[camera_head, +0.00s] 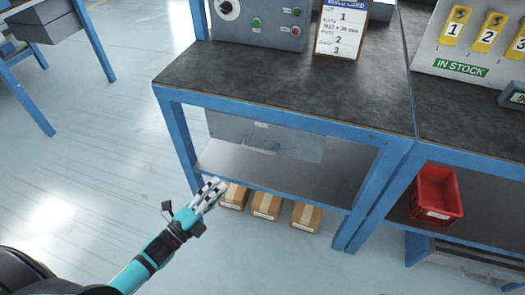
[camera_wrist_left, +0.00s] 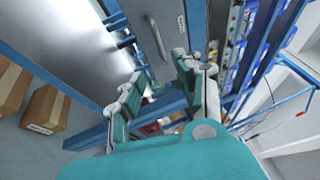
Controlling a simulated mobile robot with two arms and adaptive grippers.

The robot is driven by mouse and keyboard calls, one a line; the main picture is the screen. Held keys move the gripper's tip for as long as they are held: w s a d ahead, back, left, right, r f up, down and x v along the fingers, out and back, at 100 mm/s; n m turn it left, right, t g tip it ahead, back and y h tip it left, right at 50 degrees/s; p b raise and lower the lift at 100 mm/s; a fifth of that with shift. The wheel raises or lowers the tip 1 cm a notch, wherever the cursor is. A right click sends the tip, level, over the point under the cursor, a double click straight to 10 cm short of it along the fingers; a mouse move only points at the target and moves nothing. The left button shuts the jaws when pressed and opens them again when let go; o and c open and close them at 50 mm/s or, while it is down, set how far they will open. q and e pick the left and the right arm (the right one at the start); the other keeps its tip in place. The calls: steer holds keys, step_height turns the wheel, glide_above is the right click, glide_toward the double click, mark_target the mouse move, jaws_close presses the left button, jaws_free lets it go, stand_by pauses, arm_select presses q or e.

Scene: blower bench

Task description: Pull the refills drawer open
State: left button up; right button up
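A grey drawer (camera_head: 228,131) with a bar handle and a small label hangs under the dark top of the blue bench. The label is too small to read, so I cannot confirm it is the refills drawer. It looks shut. In the left wrist view the drawer front (camera_wrist_left: 140,15) and its handle (camera_wrist_left: 158,38) show upright beyond my fingers. My left gripper (camera_head: 215,188) is in front of the bench, below and left of the handle. In the left wrist view its fingers (camera_wrist_left: 160,80) are spread apart with nothing between them. The handle is not touched. My right gripper is out of view.
Below the drawer is a grey shelf (camera_head: 225,160), with several cardboard boxes (camera_head: 266,206) beneath it. A blue bench leg (camera_head: 177,135) stands left of the drawer. A red bin (camera_head: 437,195) sits on the right bench's lower shelf. The floor at left is clear.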

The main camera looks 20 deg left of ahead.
mark_target(257, 149)
arm_select(q)
steer(key=x, duration=0.8)
steer(key=b+x, duration=0.1)
steer(key=x, duration=0.7)
steer(key=shift+w+d+f+b, duration=0.1)
steer(key=shift+w+f+b, duration=0.05)
steer(key=shift+w+b, duration=0.15)
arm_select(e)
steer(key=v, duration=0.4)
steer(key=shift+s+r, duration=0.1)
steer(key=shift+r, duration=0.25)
arm_select(q)
jaws_close()
